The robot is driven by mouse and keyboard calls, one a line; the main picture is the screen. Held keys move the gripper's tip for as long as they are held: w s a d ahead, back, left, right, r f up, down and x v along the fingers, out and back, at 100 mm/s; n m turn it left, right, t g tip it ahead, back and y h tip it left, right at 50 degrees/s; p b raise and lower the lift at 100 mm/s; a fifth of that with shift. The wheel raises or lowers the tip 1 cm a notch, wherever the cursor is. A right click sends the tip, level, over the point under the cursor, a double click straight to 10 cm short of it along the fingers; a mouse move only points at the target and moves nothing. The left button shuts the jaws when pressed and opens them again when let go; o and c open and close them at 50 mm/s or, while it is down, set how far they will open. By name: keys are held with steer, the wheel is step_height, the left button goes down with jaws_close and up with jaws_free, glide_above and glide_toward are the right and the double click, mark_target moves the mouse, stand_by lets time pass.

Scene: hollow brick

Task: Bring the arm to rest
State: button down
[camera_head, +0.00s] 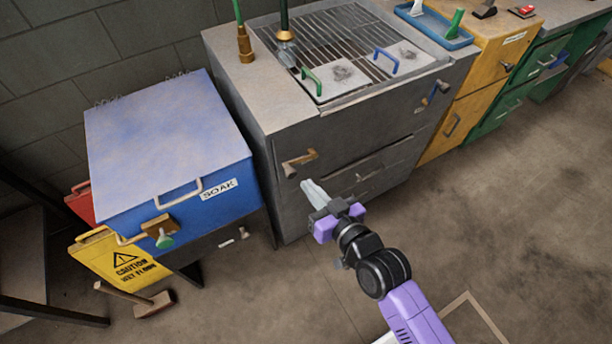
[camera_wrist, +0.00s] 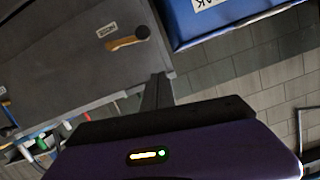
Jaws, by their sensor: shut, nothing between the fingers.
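My gripper (camera_head: 312,188) is in the middle of the head view, at the end of my purple and black arm. Its pale fingers are shut together and hold nothing. They point up and left, in front of the grey cabinet (camera_head: 290,215), near the brass handle (camera_head: 300,163) on its front. I cannot tell whether they touch the cabinet. In the wrist view the dark shut fingers (camera_wrist: 157,90) show against the cabinet's edge, with the brass handle (camera_wrist: 128,43) beyond to the upper left.
A blue box marked SOAK (camera_head: 165,140) stands left of the cabinet. A yellow caution sign (camera_head: 120,262) and a wooden mallet (camera_head: 140,300) are on the floor below it. Yellow (camera_head: 462,115) and green (camera_head: 510,105) cabinets stand to the right. The floor (camera_head: 500,215) at right is clear.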

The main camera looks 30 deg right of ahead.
steer(key=s+d+r+t, duration=0.1)
steer(key=s+r+t, duration=0.15)
steer(key=r, duration=0.25)
steer(key=s+r+g, duration=0.1)
steer(key=s+r, duration=0.2)
steer(key=s, duration=1)
steer(key=s+a+r+n+g, duration=0.1)
steer(key=s+r+g, duration=0.1)
steer(key=s, duration=1.2)
steer(key=shift+r+h, duration=0.3)
steer(key=shift+r, duration=0.1)
